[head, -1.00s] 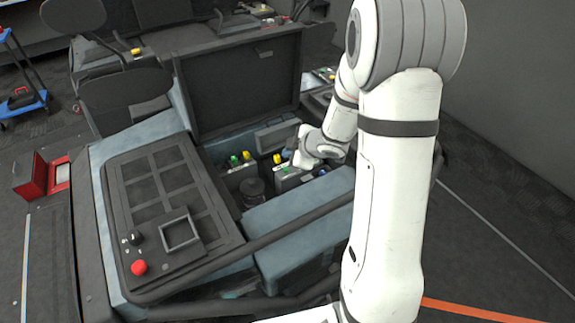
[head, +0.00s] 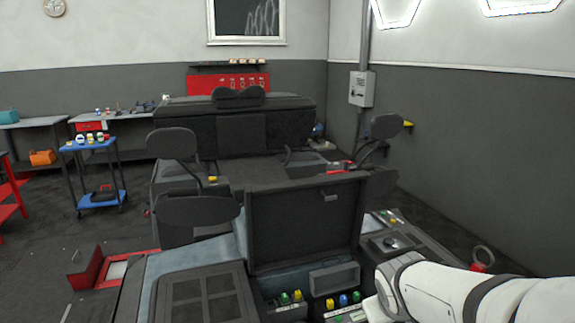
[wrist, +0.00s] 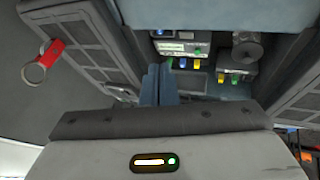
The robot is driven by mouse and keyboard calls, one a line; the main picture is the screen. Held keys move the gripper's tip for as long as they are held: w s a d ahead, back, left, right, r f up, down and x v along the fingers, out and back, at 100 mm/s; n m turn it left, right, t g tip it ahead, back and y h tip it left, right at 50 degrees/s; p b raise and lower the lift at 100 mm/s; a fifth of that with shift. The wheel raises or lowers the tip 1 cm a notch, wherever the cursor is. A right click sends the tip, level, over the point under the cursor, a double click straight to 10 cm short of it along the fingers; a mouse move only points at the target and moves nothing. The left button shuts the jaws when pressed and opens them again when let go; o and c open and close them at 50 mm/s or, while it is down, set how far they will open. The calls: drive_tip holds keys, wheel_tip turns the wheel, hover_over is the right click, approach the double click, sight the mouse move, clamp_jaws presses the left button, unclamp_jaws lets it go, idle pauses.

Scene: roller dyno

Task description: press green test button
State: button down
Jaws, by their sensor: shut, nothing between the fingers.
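Small green knobs or buttons sit inside an open compartment. In the head view one green piece (head: 284,298) is on the left unit and another (head: 338,319) is at the bottom edge on the right unit. The wrist view shows one green piece (wrist: 171,62) on the unit with a screen (wrist: 173,47), and another (wrist: 235,79) on the unit beside it. I cannot tell which is the test button. My gripper (wrist: 160,80) is shut and empty, its blue-grey fingertips pointing toward the screen unit. Contact with anything cannot be made out. In the head view its fingers do not show.
A raised dark lid (head: 305,222) stands behind the compartment. A grilled panel (head: 202,302) lies left of it. Blue and yellow pieces (head: 343,299) sit close to the green ones. A blue cart (head: 90,145) stands far left.

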drive_tip(key=s+a+m+g+y, duration=0.1)
drive_tip(key=s+a, duration=0.1)
drive_tip(key=s, duration=0.3)
drive_tip(key=s+a+r+m+g+y, duration=0.1)
drive_tip(key=s+a, duration=0.2)
drive_tip(key=s, duration=0.3)
drive_tip(key=shift+a+m+g, duration=0.25)
drive_tip(key=shift+m+g, duration=0.05)
drive_tip(key=shift+w, duration=0.1)
drive_tip(key=n+g+b, duration=0.1)
drive_tip(key=n+g, duration=0.2)
drive_tip(key=n, duration=0.1)
hover_over(338, 318)
wheel_tip(338, 318, down, 6)
drive_tip(key=shift+r, duration=0.25)
drive_tip(key=shift+f, duration=0.1)
wheel_tip(338, 318, down, 14)
drive_tip(key=p, duration=0.2)
drive_tip(key=shift+p, duration=0.3)
